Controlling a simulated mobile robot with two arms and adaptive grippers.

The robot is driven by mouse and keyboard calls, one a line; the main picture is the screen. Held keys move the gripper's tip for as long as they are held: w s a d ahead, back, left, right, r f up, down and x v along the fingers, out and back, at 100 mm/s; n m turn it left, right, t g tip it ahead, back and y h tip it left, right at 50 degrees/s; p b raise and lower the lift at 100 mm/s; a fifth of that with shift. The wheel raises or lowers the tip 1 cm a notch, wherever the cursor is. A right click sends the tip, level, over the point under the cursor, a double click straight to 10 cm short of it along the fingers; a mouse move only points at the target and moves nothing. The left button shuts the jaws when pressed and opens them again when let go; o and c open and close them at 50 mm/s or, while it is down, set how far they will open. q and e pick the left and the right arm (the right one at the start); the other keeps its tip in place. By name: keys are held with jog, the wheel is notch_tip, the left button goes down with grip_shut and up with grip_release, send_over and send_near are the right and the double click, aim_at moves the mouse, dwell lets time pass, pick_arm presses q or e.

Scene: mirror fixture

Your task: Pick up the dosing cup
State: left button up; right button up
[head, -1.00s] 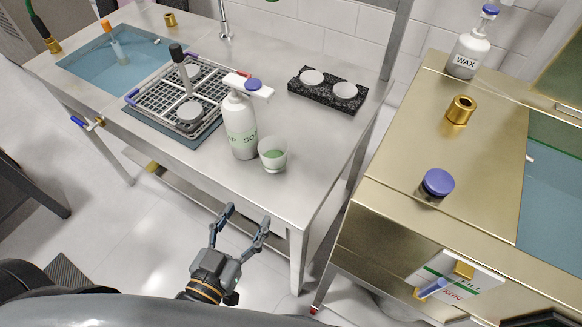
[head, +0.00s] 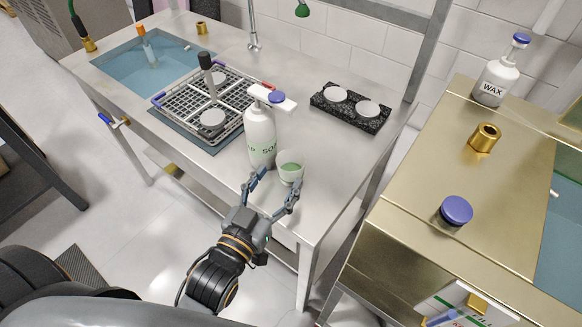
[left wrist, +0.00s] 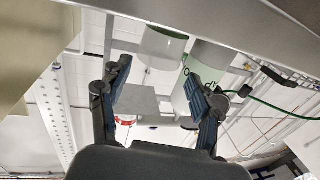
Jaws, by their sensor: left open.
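The dosing cup (head: 290,168) is a small whitish cup with green inside. It stands upright on the steel counter near its front edge, just right of the white soap bottle (head: 260,138). My left gripper (head: 272,190) is open and empty, its fingers pointing toward the cup from the front. In the left wrist view the clear cup with a green rim (left wrist: 160,47) appears beyond and between the open fingers (left wrist: 160,82). The soap bottle (left wrist: 207,60) is beside it, behind the right finger. Whether a finger touches the cup cannot be told. My right gripper does not show.
The soap bottle stands close to the cup's left. A wire rack (head: 212,100) and a blue sink (head: 140,68) lie further left. A black speckled block (head: 350,108) sits behind. The counter (head: 335,165) right of the cup is clear. A brass-coloured cabinet (head: 420,190) stands at right.

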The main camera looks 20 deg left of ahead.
aim_at(285, 171)
pick_arm(q)
jog(key=w, duration=0.2)
jog(key=w+d, duration=0.1)
jog(key=w, duration=0.2)
jog(key=shift+p, duration=0.3)
jog(key=shift+s, duration=0.1)
jog(key=shift+c, duration=0.4)
jog(key=c, duration=0.3)
